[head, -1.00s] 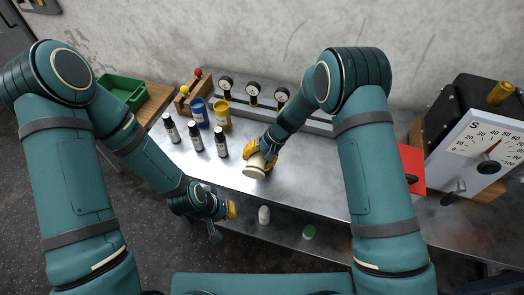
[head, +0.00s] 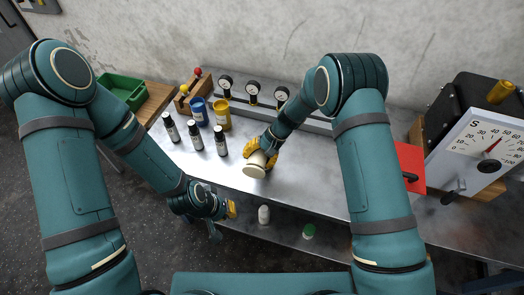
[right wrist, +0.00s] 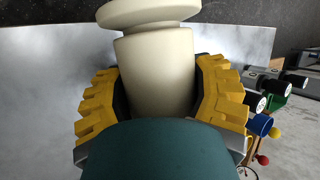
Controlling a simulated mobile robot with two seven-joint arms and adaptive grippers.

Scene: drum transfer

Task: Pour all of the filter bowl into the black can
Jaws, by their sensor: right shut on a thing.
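A cream, round-bodied vessel with a wide flange, which looks like the filter bowl (head: 256,165), is in my right gripper (head: 262,152). In the right wrist view the yellow fingers sit on both sides of the bowl (right wrist: 158,75), flange away from the palm. It is held over the front part of the steel bench, tilted; its contents are hidden.
A blue mug (head: 198,111) and a yellow mug (head: 222,114) stand behind the cans. Gauges (head: 253,93) line the back. A green crate (head: 122,92) is at left, a dial box (head: 487,145) at right. A white bottle (head: 264,214) and a green-topped one (head: 309,231) are below the bench top.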

